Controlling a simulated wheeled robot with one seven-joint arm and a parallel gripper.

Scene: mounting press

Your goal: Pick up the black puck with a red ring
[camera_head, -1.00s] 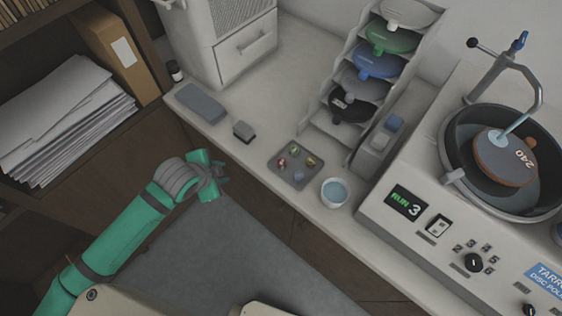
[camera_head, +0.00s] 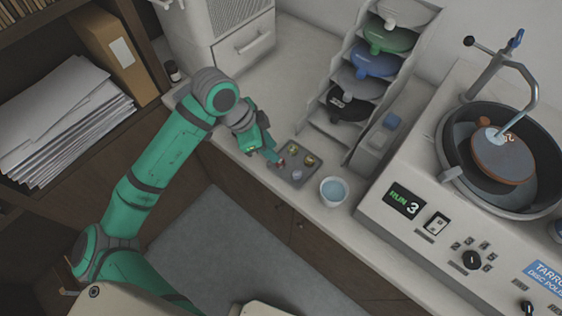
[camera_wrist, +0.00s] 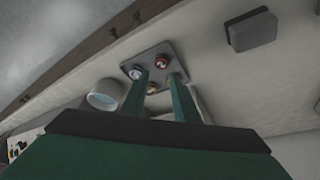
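A small grey tray (camera_head: 290,178) on the counter holds several small pucks; it also shows in the wrist view (camera_wrist: 151,53). The puck with red on it (camera_wrist: 162,62) sits in the tray in the wrist view, ahead of the gap between my fingertips. In the head view, a reddish puck (camera_head: 281,161) is at the tray's left side, partly behind my gripper. Its black body is too small to make out. My gripper (camera_wrist: 158,78) is open, with its two green fingers apart and nothing clearly held. In the head view, my gripper (camera_head: 270,153) is at the tray's left edge.
A white cup of bluish liquid (camera_head: 333,190) stands right of the tray. A rack of coloured discs (camera_head: 350,75) and the polishing machine (camera_head: 405,203) stand beyond. A dark block (camera_wrist: 250,29) lies near the tray in the wrist view.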

